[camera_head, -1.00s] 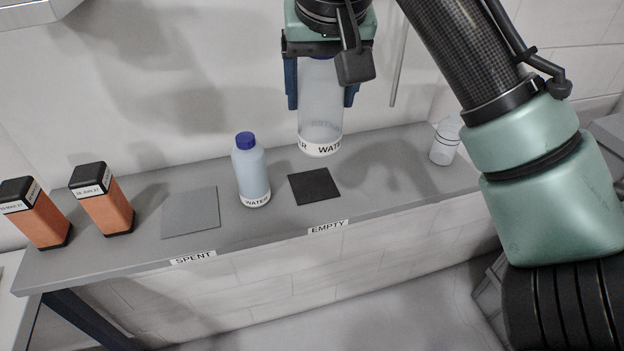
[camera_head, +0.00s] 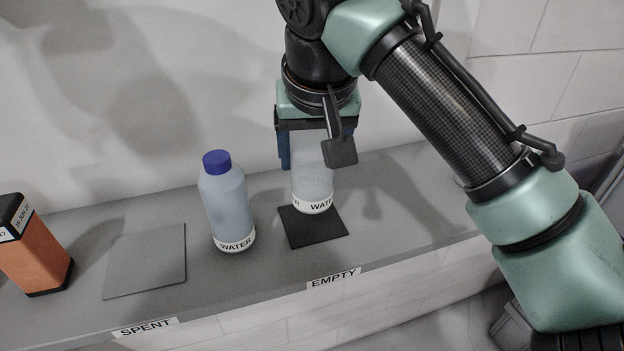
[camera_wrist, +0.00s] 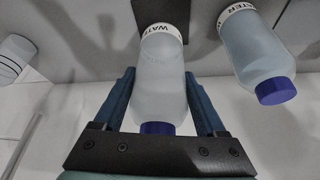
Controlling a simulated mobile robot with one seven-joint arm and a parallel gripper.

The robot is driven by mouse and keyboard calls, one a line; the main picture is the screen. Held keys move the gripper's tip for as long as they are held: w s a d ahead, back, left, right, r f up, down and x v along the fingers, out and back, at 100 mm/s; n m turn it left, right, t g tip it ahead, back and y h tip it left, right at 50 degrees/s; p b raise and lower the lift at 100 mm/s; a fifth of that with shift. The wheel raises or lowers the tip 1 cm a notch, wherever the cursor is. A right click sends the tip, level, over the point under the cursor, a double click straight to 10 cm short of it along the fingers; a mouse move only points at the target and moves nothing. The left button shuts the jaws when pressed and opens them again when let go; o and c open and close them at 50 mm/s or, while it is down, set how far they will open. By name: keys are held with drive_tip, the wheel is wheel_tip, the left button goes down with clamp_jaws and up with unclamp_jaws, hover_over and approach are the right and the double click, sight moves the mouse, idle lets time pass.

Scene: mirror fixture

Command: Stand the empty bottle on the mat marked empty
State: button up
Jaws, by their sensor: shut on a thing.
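The clear, empty-looking bottle (camera_head: 312,188) has a white "WATER" band at its base and stands upright in my gripper (camera_head: 314,160). In the wrist view its body (camera_wrist: 160,95) and blue cap lie between the two blue fingers, which are shut on it. The black mat (camera_head: 318,232) lies on the shelf behind the "EMPTY" label (camera_head: 333,280). The bottle's base is over the mat's back part; I cannot tell whether it touches. My wrist parts hide the bottle's top in the head view.
A blue-filled water bottle (camera_head: 226,205) with a blue cap stands left of the black mat. A grey mat (camera_head: 146,262) behind the "SPENT" label (camera_head: 146,327) is bare. An orange block with a black top (camera_head: 35,255) stands at far left. The shelf right of the black mat is clear.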

sight(312, 178)
drive_tip(key=shift+w+f, duration=0.1)
drive_tip(key=shift+f, duration=1.85)
drive_tip(key=shift+f, duration=0.15)
drive_tip(key=o, duration=1.3)
